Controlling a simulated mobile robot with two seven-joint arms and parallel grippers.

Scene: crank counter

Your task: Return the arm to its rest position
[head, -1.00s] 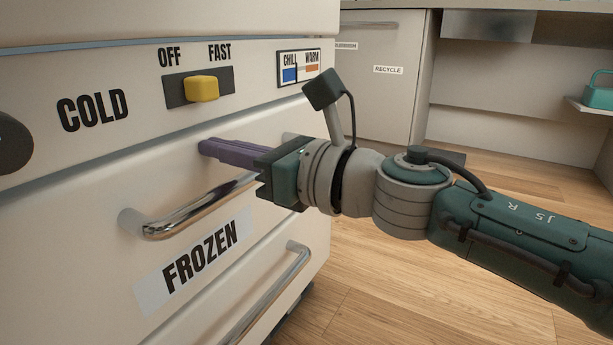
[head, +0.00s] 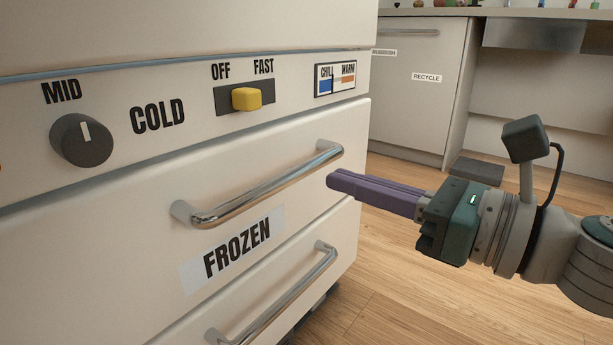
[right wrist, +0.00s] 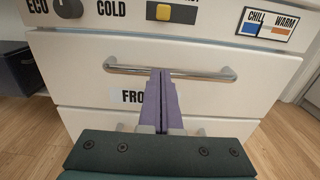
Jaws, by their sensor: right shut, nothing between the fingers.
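My right gripper (head: 334,182) has purple fingers pressed together with nothing between them. In the head view it is in the air to the right of the freezer unit, its tips just right of the upper drawer handle (head: 262,190). In the right wrist view the shut fingers (right wrist: 161,76) point at the drawer front (right wrist: 80,88), with the tips overlapping the handle bar (right wrist: 205,71) in the picture; the head view shows them apart. My left gripper is not in view.
A lower handle (head: 275,295) sticks out. Open wooden floor (head: 440,290) lies to the right, with cabinets (head: 420,85) behind.

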